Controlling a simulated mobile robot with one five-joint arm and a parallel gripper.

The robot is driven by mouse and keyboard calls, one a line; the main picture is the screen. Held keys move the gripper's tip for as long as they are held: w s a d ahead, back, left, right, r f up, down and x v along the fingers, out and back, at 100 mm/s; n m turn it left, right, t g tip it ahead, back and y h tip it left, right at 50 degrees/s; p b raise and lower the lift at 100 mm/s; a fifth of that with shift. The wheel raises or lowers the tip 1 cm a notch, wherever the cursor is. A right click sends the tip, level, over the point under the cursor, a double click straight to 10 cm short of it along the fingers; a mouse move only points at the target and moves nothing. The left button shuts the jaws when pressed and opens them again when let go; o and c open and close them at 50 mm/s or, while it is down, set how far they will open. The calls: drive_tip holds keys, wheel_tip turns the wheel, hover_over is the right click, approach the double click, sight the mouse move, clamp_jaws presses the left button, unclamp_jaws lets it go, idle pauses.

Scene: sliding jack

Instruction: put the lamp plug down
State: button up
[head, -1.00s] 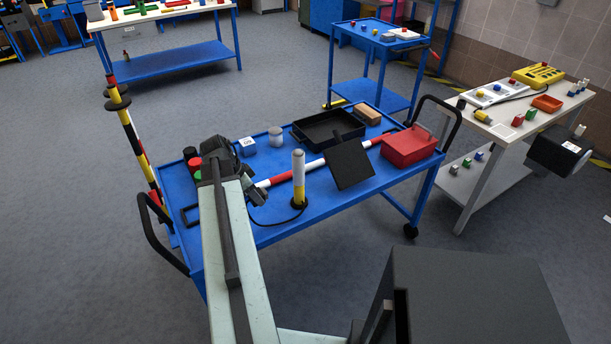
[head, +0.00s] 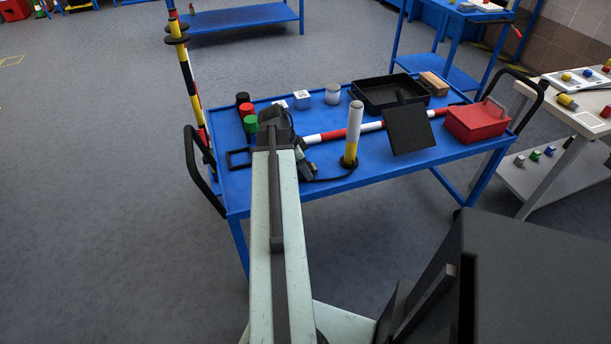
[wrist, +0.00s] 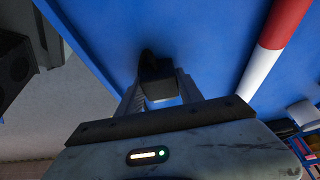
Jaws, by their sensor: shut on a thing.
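In the wrist view a black block, the lamp plug (wrist: 157,80), sits between the two fingers of my gripper (wrist: 160,88), which is shut on it. Blue cart top lies behind it; I cannot tell whether the plug touches it. In the head view my gripper (head: 304,160) is over the left part of the blue cart (head: 245,180), left of the lamp, and my arm partly hides it. The lamp (head: 353,130) is an upright white and yellow post on a black base. A dark cord runs from its base towards my gripper.
A red and white bar (head: 370,127) lies across the cart behind the lamp. Right of the lamp are a tilted black panel (head: 408,130) and a red box (head: 477,122). A black square frame (head: 239,158) and small cylinders (head: 251,124) are at the left. A black tray (head: 383,94) is behind.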

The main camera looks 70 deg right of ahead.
drive_tip(key=shift+f, duration=0.35)
drive_tip(key=o, duration=1.4)
drive_tip(key=shift+r+p, duration=0.5)
drive_tip(key=shift+p, duration=0.05)
drive_tip(key=p+v, duration=1)
drive_tip(key=v, duration=0.1)
drive_tip(key=shift+w+r, duration=0.15)
drive_tip(key=shift+w, duration=0.05)
drive_tip(key=shift+a, duration=0.15)
